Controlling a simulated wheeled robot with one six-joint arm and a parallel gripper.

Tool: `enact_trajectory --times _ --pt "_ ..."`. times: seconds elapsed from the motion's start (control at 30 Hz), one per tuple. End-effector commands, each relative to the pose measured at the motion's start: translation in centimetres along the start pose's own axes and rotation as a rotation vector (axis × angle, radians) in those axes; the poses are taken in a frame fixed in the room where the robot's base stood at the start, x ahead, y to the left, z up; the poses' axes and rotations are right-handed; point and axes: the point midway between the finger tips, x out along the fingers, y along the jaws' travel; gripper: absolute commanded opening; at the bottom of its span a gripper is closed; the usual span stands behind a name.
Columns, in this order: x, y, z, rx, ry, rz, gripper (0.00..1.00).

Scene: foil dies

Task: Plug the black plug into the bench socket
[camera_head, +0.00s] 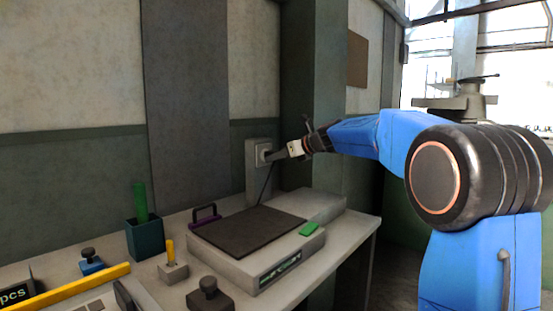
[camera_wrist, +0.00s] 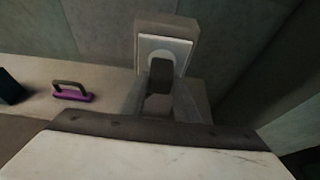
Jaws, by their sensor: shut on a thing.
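The bench socket (camera_head: 263,152) is a pale plate on a grey upright post at the back of the bench. It also shows in the wrist view (camera_wrist: 181,46), straight ahead of my gripper. My gripper (camera_head: 276,154) is at the socket's face, reaching in from the right. In the wrist view its two fingers (camera_wrist: 160,100) are shut on the black plug (camera_wrist: 160,72). The plug overlaps the lower middle of the socket plate. Whether its pins are inside the socket is hidden. A dark cord (camera_head: 266,184) hangs down from the plug towards the bench.
Below stands a grey device with a dark flat top (camera_head: 247,231) and a green block (camera_head: 309,229). A purple-based handle (camera_head: 206,215), a dark green cup (camera_head: 144,239), a yellow-topped block (camera_head: 171,260) and a yellow bar (camera_head: 80,285) are to the left. The wall is close behind the socket.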

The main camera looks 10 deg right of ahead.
Motion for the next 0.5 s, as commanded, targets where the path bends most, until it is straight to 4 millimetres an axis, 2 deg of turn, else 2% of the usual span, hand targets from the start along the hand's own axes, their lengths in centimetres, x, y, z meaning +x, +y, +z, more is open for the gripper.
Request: enact_trajectory --times 0.5 --pt "0.54 -0.02 0.25 0.0 0.0 0.0 0.08"
